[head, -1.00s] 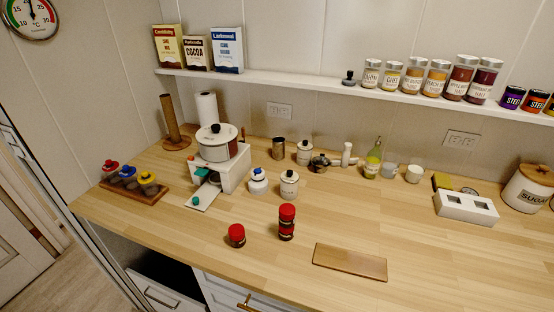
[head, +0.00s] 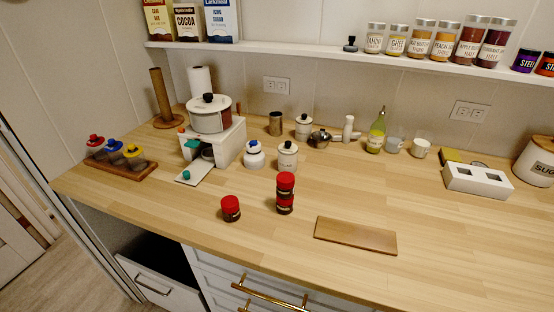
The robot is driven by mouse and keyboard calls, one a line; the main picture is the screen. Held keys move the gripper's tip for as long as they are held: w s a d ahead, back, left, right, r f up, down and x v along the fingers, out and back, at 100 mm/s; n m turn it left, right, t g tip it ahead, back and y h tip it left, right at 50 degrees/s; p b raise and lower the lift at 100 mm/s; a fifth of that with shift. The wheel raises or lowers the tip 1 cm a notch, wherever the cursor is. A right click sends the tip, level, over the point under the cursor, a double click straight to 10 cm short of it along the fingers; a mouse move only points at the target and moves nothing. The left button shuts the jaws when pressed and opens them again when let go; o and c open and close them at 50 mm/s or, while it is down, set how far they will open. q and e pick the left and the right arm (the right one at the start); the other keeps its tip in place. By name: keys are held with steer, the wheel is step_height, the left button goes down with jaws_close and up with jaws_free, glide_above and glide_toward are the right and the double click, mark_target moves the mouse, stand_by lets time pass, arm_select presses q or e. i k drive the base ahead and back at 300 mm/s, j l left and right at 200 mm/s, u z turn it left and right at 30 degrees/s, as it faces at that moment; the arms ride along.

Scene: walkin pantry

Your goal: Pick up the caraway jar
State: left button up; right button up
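No label reading caraway is legible, so I cannot tell which jar it is. A small dark jar with a red lid (head: 231,209) stands alone near the front of the counter. To its right, two similar red-lidded jars (head: 285,193) appear stacked one on the other. Toward the left, jars with red, blue and yellow tops (head: 115,147) sit on a wooden tray (head: 139,173). Neither of my grippers is in view.
A wooden board (head: 355,236) lies right of the stacked jars. White canisters (head: 287,156), a white stand (head: 228,144) bearing a pot (head: 209,115), and a white block with two openings (head: 477,181) stand behind. A shelf (head: 300,49) runs above. The right front counter is clear.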

mark_target(285, 179)
steer(key=j+z, duration=1.05)
steer(key=z, duration=0.15)
